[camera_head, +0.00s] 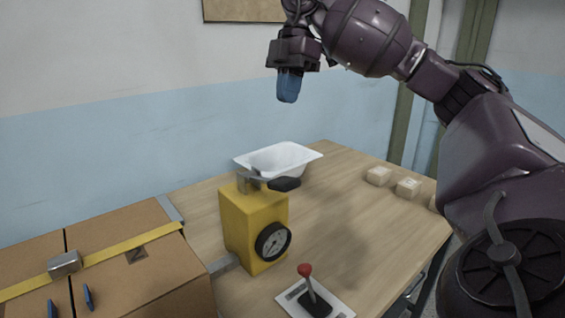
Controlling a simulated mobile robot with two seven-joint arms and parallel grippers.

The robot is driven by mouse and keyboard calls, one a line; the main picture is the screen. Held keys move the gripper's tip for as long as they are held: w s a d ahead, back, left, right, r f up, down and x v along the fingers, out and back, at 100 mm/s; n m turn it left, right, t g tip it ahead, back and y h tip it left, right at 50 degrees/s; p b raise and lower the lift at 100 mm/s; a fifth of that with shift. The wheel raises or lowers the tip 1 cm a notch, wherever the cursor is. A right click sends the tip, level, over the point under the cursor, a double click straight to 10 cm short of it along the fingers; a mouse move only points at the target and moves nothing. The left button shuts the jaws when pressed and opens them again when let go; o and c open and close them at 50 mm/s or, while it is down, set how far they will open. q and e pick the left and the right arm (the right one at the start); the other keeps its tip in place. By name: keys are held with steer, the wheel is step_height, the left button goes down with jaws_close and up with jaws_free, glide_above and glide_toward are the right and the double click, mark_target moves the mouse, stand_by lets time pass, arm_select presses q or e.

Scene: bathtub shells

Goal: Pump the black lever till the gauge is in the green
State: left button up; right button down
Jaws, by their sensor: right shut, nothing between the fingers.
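A yellow pump box (250,222) stands on the wooden table. The black lever (285,184) is the dark grip on a grey arm across the top of the box, sticking out to the right. The round gauge (273,243) with a black rim is on the front; its needle and any green zone are too small to read. My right gripper (288,98) is shut and empty, high above the box and the white tub, apart from the lever. My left gripper (69,302) shows only as two separated blue fingertips at the lower left edge, over the cardboard box.
A white tub shell (300,153) lies behind the pump. A red-knobbed stick (305,271) stands on a plate in front. Small tan blocks (407,187) sit at the right. A strapped cardboard box (150,268) fills the lower left.

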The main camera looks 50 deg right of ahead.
glide_above(281, 180)
steer(key=w+d, duration=0.1)
step_height(281, 180, down, 11)
steer(key=shift+d, duration=0.1)
steer(key=shift+s+f, duration=0.15)
steer(key=shift+f, duration=0.45)
steer(key=shift+s+f, duration=0.15)
steer(key=shift+f, duration=0.45)
steer(key=shift+f, duration=0.1)
